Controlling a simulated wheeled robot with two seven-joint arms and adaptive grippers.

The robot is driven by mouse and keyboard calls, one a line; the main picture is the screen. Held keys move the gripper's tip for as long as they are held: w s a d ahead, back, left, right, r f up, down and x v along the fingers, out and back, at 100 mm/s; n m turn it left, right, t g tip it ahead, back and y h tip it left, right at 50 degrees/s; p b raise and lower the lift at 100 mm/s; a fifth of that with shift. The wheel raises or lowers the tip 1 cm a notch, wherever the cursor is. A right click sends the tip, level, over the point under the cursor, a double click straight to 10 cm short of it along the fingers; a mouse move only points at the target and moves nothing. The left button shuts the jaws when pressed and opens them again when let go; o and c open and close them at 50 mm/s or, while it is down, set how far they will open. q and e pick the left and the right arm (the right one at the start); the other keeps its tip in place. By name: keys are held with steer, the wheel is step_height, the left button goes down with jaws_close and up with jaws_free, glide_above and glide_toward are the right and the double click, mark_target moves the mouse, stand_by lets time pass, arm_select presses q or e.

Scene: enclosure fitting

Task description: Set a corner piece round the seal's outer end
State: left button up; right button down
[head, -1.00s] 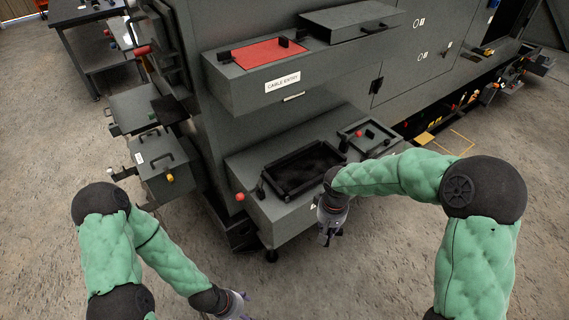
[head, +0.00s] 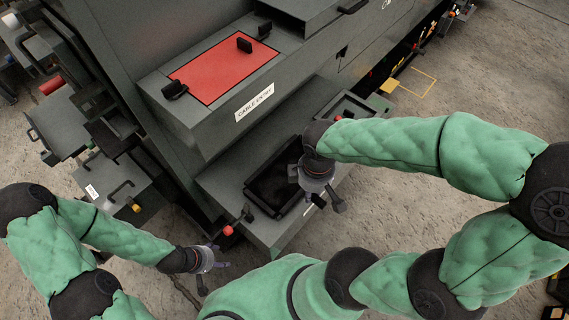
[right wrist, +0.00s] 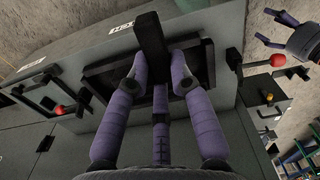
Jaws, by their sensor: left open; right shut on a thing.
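My right gripper (head: 322,192) hangs over the right front side of the lower ledge's black tray (head: 256,204). In the right wrist view its purple fingers (right wrist: 158,68) are shut on a dark block-like piece (right wrist: 151,38), apparently the corner piece, which stands up between the fingertips. My left gripper (head: 208,268) is open and empty, low in front of the ledge; it also shows in the right wrist view (right wrist: 292,38). A red panel (head: 224,71) on the upper ledge carries small black blocks (head: 174,89) at its edges. I cannot single out the seal.
The upper ledge bears a CABLE ENTRY label (head: 254,102) and overhangs the lower ledge. A red knob (head: 228,230) sticks out near the tray's left front. A smaller tray (head: 350,105) lies to the right. Handled boxes (head: 112,184) stand at left. Floor is clear in front.

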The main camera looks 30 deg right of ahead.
steer(key=w+f+b, duration=0.1)
steer(key=w+f, duration=0.2)
steer(key=w, duration=0.1)
steer(key=w+f+b, duration=0.2)
steer(key=w+f, duration=0.1)
steer(key=w, duration=0.1)
steer(key=w+f+b, duration=0.1)
steer(key=w+f, duration=0.2)
steer(key=w, duration=0.1)
steer(key=shift+w+d+b, duration=0.1)
steer(key=shift+w+b, duration=0.1)
steer(key=shift+b, duration=0.15)
steer(key=shift+w+f, duration=0.15)
steer(key=shift+f, duration=0.1)
steer(key=shift+w+f+b, duration=0.2)
steer(key=shift+f+b, duration=0.8)
steer(key=shift+f, duration=0.65)
steer(key=shift+f+b, duration=0.35)
steer(key=shift+f, duration=0.15)
steer(key=shift+f, duration=0.1)
steer(key=c, duration=1.1)
jaws_free()
